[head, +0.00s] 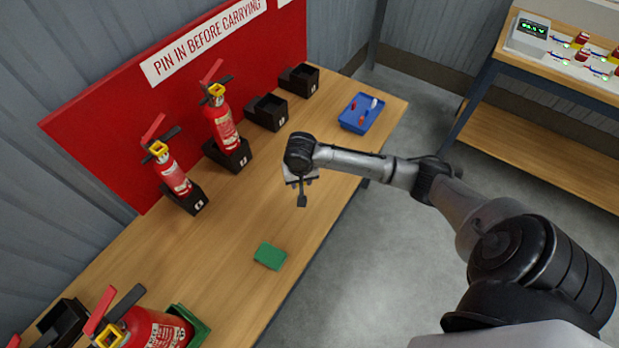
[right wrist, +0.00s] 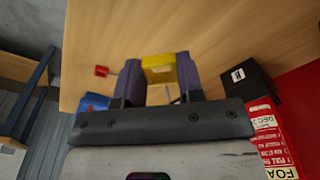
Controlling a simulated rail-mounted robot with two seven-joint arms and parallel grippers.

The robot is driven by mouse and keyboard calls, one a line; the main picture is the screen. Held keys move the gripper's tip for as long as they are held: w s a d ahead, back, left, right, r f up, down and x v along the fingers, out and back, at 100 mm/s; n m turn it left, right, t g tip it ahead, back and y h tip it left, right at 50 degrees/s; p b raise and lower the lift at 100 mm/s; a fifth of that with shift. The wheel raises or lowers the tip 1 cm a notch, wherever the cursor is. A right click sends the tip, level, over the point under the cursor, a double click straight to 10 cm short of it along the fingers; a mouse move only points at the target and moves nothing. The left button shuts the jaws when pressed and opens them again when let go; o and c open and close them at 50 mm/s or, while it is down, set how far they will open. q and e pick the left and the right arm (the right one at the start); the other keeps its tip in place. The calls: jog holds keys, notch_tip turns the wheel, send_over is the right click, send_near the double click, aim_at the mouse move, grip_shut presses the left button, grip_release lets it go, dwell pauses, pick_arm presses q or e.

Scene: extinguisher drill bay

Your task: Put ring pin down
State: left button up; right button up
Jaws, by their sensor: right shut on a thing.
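My right gripper (head: 302,192) is over the wooden table, to the right of the row of extinguishers. In the right wrist view its fingers (right wrist: 158,82) are shut on a yellow block with a thin grey rod below it; I take this to be the ring pin (right wrist: 158,68). The ring pin cannot be made out in the head view. The wooden table top shows behind it; I cannot tell its height above the table. My left gripper is not in view.
Red extinguishers (head: 222,120) stand in black holders along a red board. A blue tray (head: 346,122) with small red and white pieces lies at the far end. A green pad (head: 270,256) lies nearer. A small red piece (right wrist: 102,71) shows on the table. The table middle is clear.

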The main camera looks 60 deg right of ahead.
jog(key=shift+s+d+f, duration=0.1)
jog(key=shift+d+f, duration=0.1)
jog(key=shift+f, duration=0.25)
jog(key=shift+s+d+f, duration=0.1)
jog(key=shift+d+f, duration=0.1)
jog(key=shift+f, duration=0.25)
jog(key=shift+w+f+b, duration=0.1)
jog(key=shift+f+b, duration=0.25)
jog(key=b, duration=0.3)
send_over(272, 201)
jog(key=s, duration=0.1)
notch_tip(272, 201, down, 6)
jog(key=shift+d+f, duration=0.15)
jog(key=shift+w+a+f, duration=0.3)
jog(key=shift+w+a, duration=0.05)
jog(key=shift+w, duration=0.1)
jog(key=shift+f+b, duration=0.85)
jog(key=shift+f, duration=1.15)
jog(key=shift+f, duration=0.15)
